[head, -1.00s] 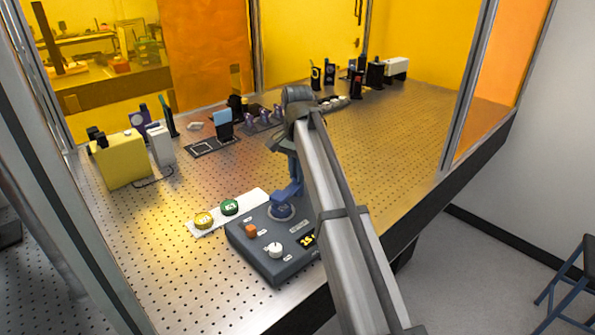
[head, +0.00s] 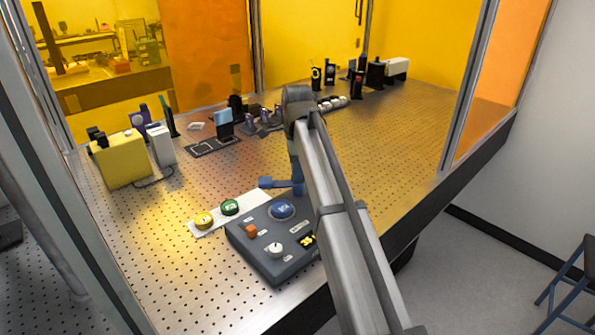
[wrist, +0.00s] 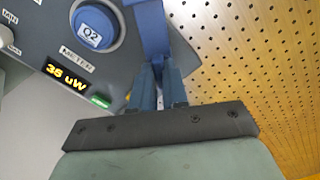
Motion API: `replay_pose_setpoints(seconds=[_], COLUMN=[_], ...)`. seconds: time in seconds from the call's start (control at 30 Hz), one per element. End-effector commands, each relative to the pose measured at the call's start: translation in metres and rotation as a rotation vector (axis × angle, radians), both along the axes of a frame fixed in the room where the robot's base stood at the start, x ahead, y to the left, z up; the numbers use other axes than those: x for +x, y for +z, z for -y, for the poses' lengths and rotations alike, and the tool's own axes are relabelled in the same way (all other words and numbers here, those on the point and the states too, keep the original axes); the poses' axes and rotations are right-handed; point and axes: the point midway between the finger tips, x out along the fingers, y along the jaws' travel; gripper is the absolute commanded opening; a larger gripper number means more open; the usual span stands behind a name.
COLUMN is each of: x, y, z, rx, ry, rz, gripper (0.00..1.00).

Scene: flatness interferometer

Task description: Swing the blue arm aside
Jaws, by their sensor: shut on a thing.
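The blue arm (head: 272,183) sticks out to the left above the back edge of the dark control box (head: 262,262), clear of the round blue Q2 button (head: 282,208). In the wrist view the blue arm (wrist: 148,28) is a flat bar running up from between my fingers. My gripper (wrist: 157,75) is shut on it, beside the Q2 button (wrist: 93,28), which is uncovered. In the head view my own arm hides part of the blue arm and most of my gripper.
The box carries an orange button (head: 251,231), a white knob (head: 274,250) and a display (head: 307,240), reading 35 uW in the wrist view. Optics stand farther back; the perforated table right of my arm is clear.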

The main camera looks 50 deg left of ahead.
Motion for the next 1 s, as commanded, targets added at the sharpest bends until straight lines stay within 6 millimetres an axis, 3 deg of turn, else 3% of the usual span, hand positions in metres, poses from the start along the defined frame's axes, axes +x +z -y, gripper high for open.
replay_pose_setpoints(seconds=[0.6, 1.0], x=[0.0011, 0.0017], y=[0.0003, 0.0003], z=[-0.0011, -0.0013], rx=[0.001, 0.001], ry=[-0.583, -0.876], rz=[0.001, 0.001], gripper=[0.00, 0.00])
